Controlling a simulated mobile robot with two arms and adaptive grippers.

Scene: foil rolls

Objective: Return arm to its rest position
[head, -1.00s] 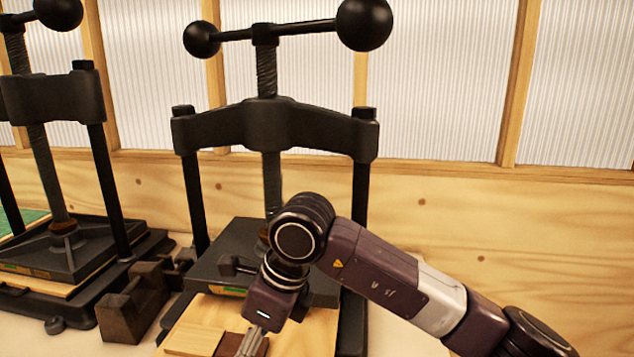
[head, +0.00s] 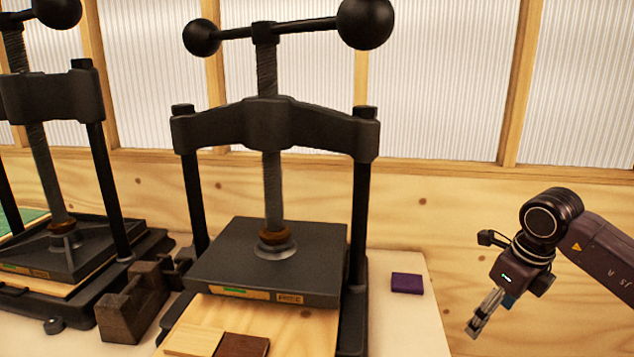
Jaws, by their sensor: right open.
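My right arm comes in from the right edge of the head view. My right gripper (head: 476,328) hangs at the lower right, pointing down, open, with nothing seen between its fingers. It is beyond the right edge of the white table and apart from everything on it. My left gripper is not in view.
A black screw press (head: 275,132) stands in the middle, with light and dark wooden blocks (head: 195,341) (head: 242,345) on its board. A purple block (head: 407,283) lies right of it. Another press (head: 52,100) and dark metal blocks (head: 128,308) are at left.

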